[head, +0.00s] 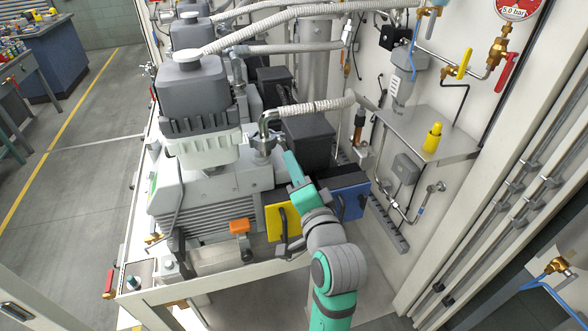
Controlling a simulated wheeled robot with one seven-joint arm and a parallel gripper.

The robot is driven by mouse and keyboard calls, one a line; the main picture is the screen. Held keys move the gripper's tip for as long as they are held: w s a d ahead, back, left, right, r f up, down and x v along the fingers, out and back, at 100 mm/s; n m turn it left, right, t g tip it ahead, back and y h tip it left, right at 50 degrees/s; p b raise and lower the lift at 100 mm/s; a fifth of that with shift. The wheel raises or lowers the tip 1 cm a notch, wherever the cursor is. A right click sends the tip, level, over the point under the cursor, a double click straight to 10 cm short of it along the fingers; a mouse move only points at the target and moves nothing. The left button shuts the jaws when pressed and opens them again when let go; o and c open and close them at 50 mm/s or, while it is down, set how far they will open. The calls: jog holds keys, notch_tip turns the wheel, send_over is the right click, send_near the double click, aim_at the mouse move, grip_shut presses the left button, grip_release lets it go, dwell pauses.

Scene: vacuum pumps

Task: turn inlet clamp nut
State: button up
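The inlet flange with its clamp (263,143) sits on top of the front vacuum pump, at the foot of a bent metal inlet pipe (266,121). The clamp nut is too small to make out. My teal and grey arm reaches up from the bottom. My gripper (283,148) is at the right side of the clamp, very close to it. Whether it touches cannot be told. Its fingers are too small to show whether they are open or shut.
The pump's grey exhaust filter (195,90) stands left of the clamp. A ribbed hose (318,106) runs right from the inlet pipe. A black box (308,138) is just right of my gripper. A metal shelf (405,128) with a yellow bottle (432,137) juts from the wall.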

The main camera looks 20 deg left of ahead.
aim_at(284, 147)
jog(key=n, duration=1.7)
jog(key=shift+a+f+n, duration=0.15)
jog(key=shift+f+n, duration=0.1)
jog(key=shift+n, duration=0.15)
jog(key=shift+w, duration=0.15)
jog(key=shift+x, duration=3.45)
grip_shut()
